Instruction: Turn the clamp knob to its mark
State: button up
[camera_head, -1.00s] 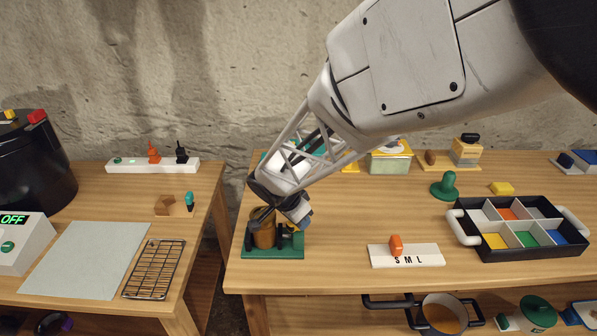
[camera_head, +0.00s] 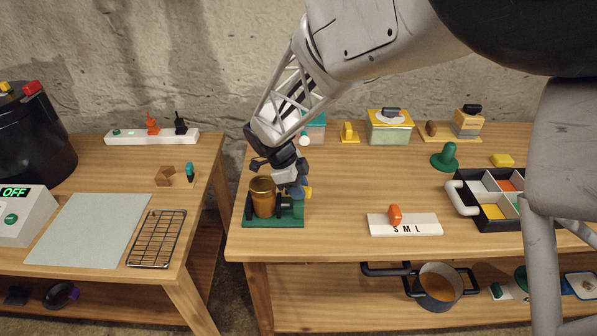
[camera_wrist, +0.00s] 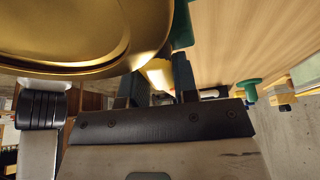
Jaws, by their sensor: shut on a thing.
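A jar with a gold lid (camera_head: 262,184) stands on a green base (camera_head: 258,223) near the left end of the right table. Dark and green clamp parts (camera_head: 292,209) stand at its right side. My gripper (camera_head: 301,190) is just right of the jar, by the clamp. A yellow piece, seemingly the clamp knob (camera_head: 309,191), shows at the fingertips. In the wrist view, the gold lid (camera_wrist: 60,40) fills the upper left. My fingers (camera_wrist: 157,85) are shut on the yellow knob (camera_wrist: 157,72) beside the lid. The knob's mark is not visible.
An orange-knobbed selector marked S M L (camera_head: 405,229) and a divided tray (camera_head: 478,221) stand to the right. A green knobbed thing (camera_head: 446,157) and boxes (camera_head: 389,130) are behind. A gap separates this table from the left one, which holds a wire rack (camera_head: 156,240).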

jog(key=shift+m+g, duration=0.3)
jog(key=shift+m, duration=0.3)
jog(key=o, duration=0.9)
jog(key=shift+r, duration=0.1)
jog(key=shift+v, duration=3.8)
jog(key=shift+d, duration=0.1)
jog(key=shift+r, duration=0.1)
